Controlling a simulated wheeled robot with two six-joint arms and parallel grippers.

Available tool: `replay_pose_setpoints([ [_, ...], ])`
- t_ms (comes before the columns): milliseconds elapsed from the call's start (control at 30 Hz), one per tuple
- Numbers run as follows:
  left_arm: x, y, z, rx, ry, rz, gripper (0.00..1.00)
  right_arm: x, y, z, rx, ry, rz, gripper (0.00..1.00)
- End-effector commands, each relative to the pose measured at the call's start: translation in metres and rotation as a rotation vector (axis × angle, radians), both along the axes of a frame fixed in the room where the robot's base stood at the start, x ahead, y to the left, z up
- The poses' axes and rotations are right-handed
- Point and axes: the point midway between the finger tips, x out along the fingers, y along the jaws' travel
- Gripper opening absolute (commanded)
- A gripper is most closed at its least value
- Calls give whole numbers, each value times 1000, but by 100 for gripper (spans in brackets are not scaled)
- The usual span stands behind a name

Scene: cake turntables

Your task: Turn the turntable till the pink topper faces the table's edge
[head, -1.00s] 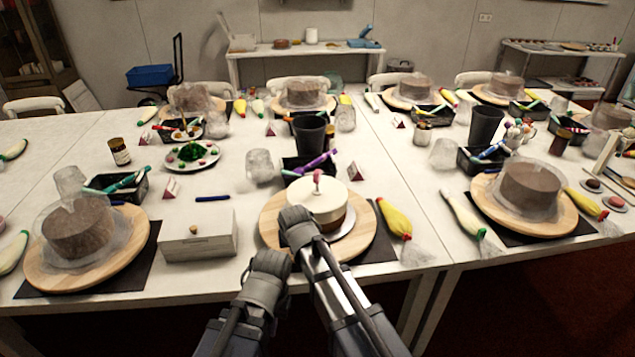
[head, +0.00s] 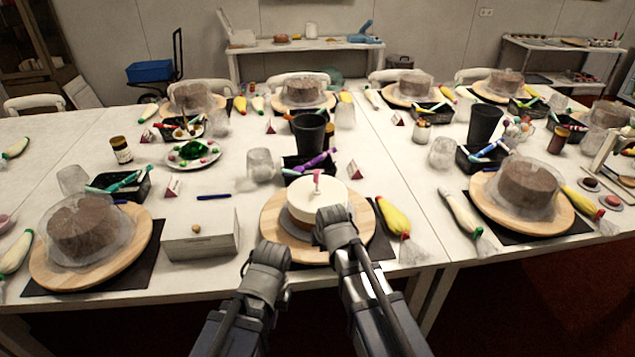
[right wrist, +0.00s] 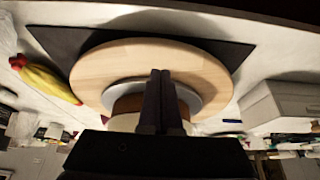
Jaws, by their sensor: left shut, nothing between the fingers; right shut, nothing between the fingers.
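The wooden turntable (head: 277,240) sits near the table's front edge, on a dark mat. On it, a cake with a white top (head: 305,200) and brown lower side stands on a grey disc. The pink topper (head: 317,182) stands upright on the cake's top. My right gripper (head: 334,215) is shut and empty, in front of the cake's right side; I cannot tell if it touches. In the right wrist view its shut fingers (right wrist: 161,80) overlap the turntable (right wrist: 120,65) and grey disc (right wrist: 125,88). My left gripper (head: 268,250) is shut and empty at the turntable's front left.
A white box (head: 200,240) stands left of the turntable. A yellow piping bag (head: 393,217) lies close on its right. A black cup (head: 308,133) and a black tray (head: 297,170) stand behind. Other turntables with brown cakes (head: 84,228) are to both sides.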

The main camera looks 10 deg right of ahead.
Motion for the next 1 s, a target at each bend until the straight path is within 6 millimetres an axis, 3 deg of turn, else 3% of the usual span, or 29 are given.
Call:
replay_pose_setpoints([
  [100, 0, 0, 0, 0, 0, 0, 0, -5, -13, 0, 1, 0, 0, 0],
  [367, 0, 0, 0, 0, 0, 0, 0, 0, -23, 0, 0, 0, -3, 0],
  [600, 0, 0, 0, 0, 0, 0, 0, 28, -72, 0, 0, 0, -5, 0],
  [767, 0, 0, 0, 0, 0, 0, 0, 40, -97, 0, 0, 0, -2, 0],
  [1000, 0, 0, 0, 0, 0, 0, 0, 42, -103, 0, 1, 0, 0, 0],
])
